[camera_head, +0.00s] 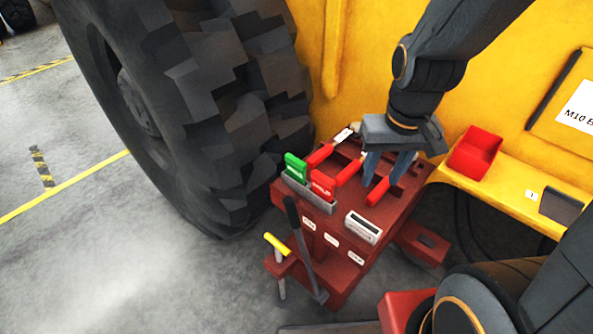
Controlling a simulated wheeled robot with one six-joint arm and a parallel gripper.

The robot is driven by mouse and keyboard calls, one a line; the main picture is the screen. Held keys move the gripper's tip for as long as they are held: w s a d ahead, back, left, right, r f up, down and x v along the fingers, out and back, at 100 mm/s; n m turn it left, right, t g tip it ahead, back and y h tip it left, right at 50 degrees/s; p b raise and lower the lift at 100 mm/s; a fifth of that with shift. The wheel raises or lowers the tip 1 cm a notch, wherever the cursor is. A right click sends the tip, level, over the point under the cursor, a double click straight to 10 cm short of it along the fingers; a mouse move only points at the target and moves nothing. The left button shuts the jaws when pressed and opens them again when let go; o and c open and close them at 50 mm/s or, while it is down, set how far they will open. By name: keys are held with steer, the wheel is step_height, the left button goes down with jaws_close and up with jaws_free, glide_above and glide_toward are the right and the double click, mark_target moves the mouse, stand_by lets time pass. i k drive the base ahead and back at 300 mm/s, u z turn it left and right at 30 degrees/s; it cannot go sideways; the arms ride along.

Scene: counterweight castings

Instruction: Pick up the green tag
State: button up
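The green tag (296,167) stands upright at the left end of a grey slotted holder (318,202) on top of a dark red stand. A red tag (322,185) with white lettering stands beside it in the same holder. My gripper (382,183) points down over the right part of the stand, to the right of the green tag and apart from it. Its two blue-grey fingers are spread with a gap between them. A red handle (377,192) lies by the fingertips; I cannot tell whether they touch it.
More red handles (320,155) lie on the stand (340,235) behind the tags. A white-faced box (363,228) is on its front. A black lever (300,240) and yellow T-handle (277,244) rise at front left. A large tyre (215,100) stands close left; a red bin (475,152) sits right.

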mark_target(295, 168)
steer(key=k, duration=1.15)
steer(key=u, duration=1.15)
steer(key=i, duration=1.5)
steer(key=z, duration=0.4)
